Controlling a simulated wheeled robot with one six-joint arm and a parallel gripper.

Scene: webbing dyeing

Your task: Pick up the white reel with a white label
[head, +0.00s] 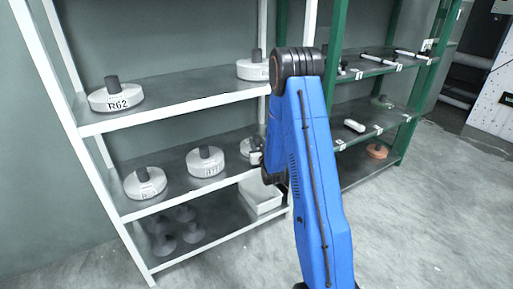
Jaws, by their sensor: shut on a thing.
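Several white reels with dark cores and white labels are in the head view. One white reel (245,148) is at the right end of the middle shelf, directly at my gripper (257,158). My gripper is shut on this reel; my blue arm and wrist hide part of it. I cannot tell whether it still touches the shelf. Two more labelled reels stand on the same shelf, one in the middle (205,162) and one at the left (145,184). On the top shelf stand a reel marked R62 (116,98) and another reel (252,70).
The white-framed shelf (185,115) has a white bin (262,194) and several dark spools (187,228) on its lowest level. A green rack (335,45) with small items and an orange reel (377,151) stands at right. The floor (425,215) at right is clear.

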